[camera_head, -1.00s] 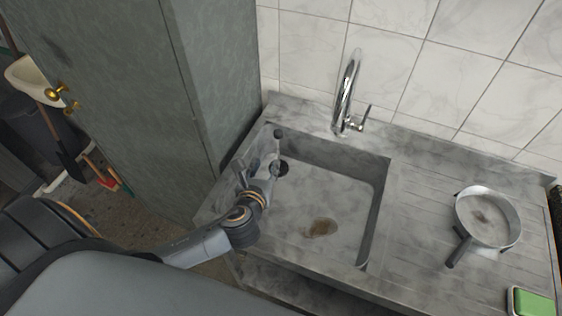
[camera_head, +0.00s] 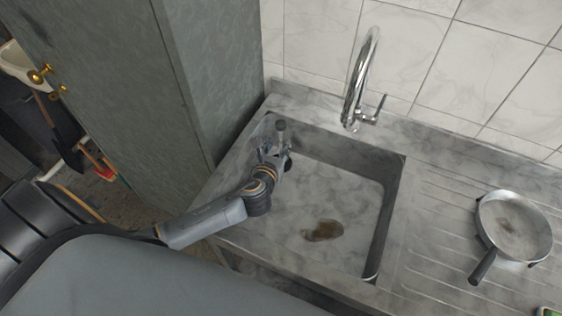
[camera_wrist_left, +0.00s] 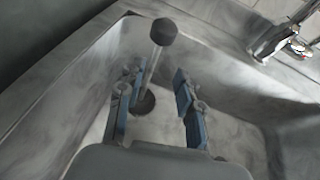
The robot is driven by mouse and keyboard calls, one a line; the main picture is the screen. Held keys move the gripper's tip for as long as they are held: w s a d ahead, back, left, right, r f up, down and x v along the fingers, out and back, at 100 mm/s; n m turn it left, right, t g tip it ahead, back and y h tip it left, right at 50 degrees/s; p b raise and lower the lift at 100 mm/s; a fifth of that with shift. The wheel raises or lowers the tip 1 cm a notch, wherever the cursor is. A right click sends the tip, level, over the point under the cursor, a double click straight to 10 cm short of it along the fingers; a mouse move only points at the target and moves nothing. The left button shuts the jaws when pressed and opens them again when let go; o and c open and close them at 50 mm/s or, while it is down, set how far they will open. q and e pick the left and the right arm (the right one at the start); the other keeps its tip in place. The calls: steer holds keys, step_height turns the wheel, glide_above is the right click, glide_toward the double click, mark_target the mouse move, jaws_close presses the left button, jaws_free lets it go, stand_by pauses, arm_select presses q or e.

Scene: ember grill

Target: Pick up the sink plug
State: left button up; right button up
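The sink plug (camera_head: 281,126) shows a dark rounded knob at the left back of the sink. In the left wrist view the knob (camera_wrist_left: 163,31) tops a thin, pale, slanting rod that runs down to a dark round patch (camera_wrist_left: 143,102) on the sink floor. My left gripper (camera_head: 270,143) is beside the plug, over the sink's left side. In the wrist view its two blue-padded fingers (camera_wrist_left: 156,76) are apart, and the rod shows in the gap between them. I cannot tell whether a finger touches it. My right gripper is not in view.
The stone sink (camera_head: 395,210) has a brown stain (camera_head: 323,231) on its floor. A chrome tap (camera_head: 360,80) stands behind it. A pan (camera_head: 514,228) lies on the ribbed drainboard at right. A tall grey-green cabinet (camera_head: 215,75) stands close on the left.

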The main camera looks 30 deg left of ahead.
mark_target(281, 135)
arm_select(q)
steer(key=shift+a+p+x, duration=0.15)
steer(key=shift+p+x, duration=0.05)
steer(key=shift+x, duration=1.75)
steer(key=shift+a+p+x, duration=0.15)
steer(key=shift+x, duration=1.85)
steer(key=shift+s+f, duration=0.15)
steer(key=shift+s, duration=0.05)
jaws_close()
